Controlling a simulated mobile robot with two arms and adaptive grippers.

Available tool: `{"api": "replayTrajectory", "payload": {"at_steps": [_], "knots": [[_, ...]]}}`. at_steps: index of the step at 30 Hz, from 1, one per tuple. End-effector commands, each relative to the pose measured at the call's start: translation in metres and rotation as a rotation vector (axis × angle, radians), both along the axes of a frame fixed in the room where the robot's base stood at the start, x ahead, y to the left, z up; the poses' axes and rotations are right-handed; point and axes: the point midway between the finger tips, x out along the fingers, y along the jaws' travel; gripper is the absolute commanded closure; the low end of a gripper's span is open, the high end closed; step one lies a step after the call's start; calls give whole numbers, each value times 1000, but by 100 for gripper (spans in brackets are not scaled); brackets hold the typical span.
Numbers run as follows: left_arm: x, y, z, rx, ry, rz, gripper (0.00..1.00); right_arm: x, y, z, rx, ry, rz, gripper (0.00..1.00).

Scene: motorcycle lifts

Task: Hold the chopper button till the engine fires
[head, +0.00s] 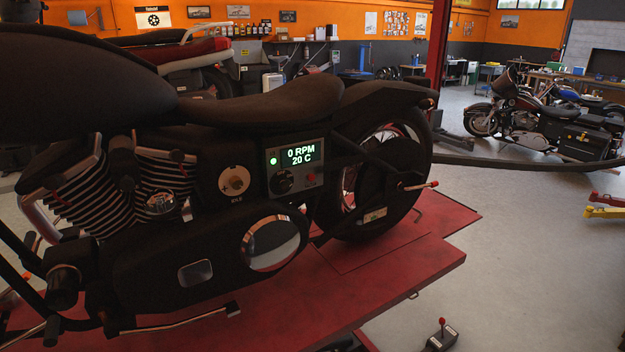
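The black chopper (250,105) stands on a red lift platform (400,260) and fills the left and middle of the head view. A grey control panel (294,169) sits below its seat. Its display (301,155) reads 0 RPM and 20 C. A green light (273,161) glows left of the display. Below are a black round knob (283,181) and a small red button (310,180). A round brass-coloured dial marked IDLE (234,181) is left of the panel, beside the finned engine (125,190). Neither of my grippers is in view.
A black control box with a red-topped stick (442,335) stands at the bottom right of the lift. Other motorcycles (545,120) stand at the far right. A red post (437,55) rises behind the rear wheel. Grey floor right of the lift is mostly clear.

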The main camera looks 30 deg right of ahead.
Motion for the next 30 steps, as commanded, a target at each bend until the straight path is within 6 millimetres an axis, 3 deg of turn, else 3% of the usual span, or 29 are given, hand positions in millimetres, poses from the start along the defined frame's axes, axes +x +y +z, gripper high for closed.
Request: {"api": "replayTrajectory", "payload": {"at_steps": [1,4,30], "knots": [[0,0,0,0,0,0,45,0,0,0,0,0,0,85],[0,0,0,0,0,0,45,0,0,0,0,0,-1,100],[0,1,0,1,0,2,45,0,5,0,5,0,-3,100]]}}
